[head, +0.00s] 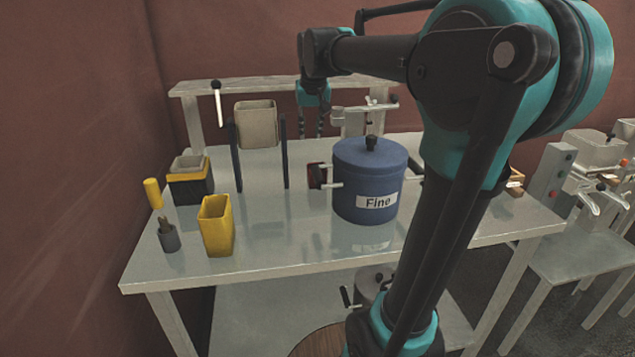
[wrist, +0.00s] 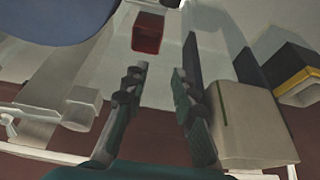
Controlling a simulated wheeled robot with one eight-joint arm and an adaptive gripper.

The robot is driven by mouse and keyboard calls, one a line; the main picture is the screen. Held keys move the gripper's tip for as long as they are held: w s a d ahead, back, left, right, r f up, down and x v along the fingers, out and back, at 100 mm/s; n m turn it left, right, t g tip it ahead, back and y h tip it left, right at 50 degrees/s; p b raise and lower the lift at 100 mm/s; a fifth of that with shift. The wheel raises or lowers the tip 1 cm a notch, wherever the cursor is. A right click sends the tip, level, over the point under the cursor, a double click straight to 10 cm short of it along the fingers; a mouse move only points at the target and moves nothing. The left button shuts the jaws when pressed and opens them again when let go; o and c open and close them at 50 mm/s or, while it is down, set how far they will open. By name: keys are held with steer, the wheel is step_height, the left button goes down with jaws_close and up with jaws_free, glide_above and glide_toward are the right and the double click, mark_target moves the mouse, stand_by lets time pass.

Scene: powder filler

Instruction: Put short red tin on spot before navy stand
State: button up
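A short red tin (wrist: 147,35) stands on the table, beyond my fingertips in the wrist view. My gripper (head: 310,134) hangs fingers down over the back of the table. In the wrist view my gripper (wrist: 159,72) is open, with nothing between its fingers.
The blue pot (head: 368,185) labelled Fine stands right of the red tin. A raised shelf (head: 190,90) runs behind. The table's front middle is clear.

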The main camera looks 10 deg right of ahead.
glide_above(308, 170)
steer(key=f, duration=0.7)
steer(key=s+f, duration=0.1)
steer(key=f, duration=0.2)
steer(key=shift+d+f, duration=0.1)
steer(key=shift+f, duration=0.15)
steer(key=shift+x, duration=2.95)
steer(key=shift+s, duration=0.2)
jaws_close()
